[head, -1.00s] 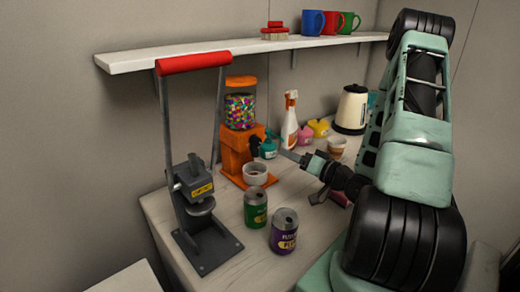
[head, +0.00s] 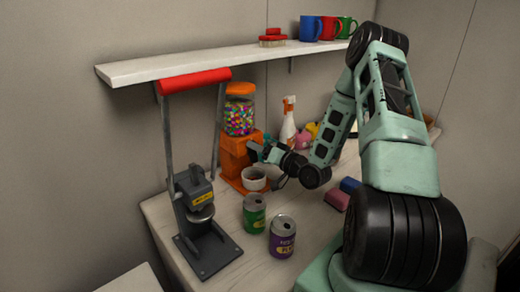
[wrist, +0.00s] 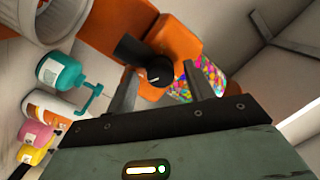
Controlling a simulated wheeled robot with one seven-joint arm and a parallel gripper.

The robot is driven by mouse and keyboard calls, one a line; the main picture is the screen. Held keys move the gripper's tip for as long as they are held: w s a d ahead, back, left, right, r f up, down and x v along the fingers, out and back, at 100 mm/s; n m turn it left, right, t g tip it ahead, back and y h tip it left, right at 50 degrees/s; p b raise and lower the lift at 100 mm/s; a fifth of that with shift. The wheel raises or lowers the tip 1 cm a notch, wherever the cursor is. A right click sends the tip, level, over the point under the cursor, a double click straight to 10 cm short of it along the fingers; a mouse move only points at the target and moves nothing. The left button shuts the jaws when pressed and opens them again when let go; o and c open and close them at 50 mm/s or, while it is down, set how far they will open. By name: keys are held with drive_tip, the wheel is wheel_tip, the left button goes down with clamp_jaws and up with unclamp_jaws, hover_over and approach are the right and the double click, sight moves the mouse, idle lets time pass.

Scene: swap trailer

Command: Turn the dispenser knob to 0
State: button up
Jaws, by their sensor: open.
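The orange candy dispenser (head: 238,150) stands on the counter below the shelf, its clear globe full of coloured candies. Its black knob (wrist: 158,70) sticks out of the orange body in the wrist view, with a small light mark on its end face. My gripper (head: 262,150) is at the dispenser's front in the head view. In the wrist view its two fingers (wrist: 157,88) are apart, with the knob's end between them; I cannot tell whether they touch it. In the head view the knob is hidden by my gripper.
A teal pump bottle (wrist: 62,72) and spray bottle (wrist: 48,108) stand beside the dispenser.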

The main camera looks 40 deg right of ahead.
drive_tip(key=c, duration=1)
drive_tip(key=shift+n+b, duration=0.3)
drive_tip(key=n+b, duration=0.6)
drive_tip(key=b, duration=0.2)
drive_tip(key=n+g+h+b, duration=0.1)
drive_tip(key=n+b, duration=0.6)
drive_tip(key=shift+a+b, duration=0.2)
drive_tip(key=shift+b, duration=0.2)
drive_tip(key=shift+r+n+h, duration=0.1)
drive_tip(key=shift+n+h, duration=0.2)
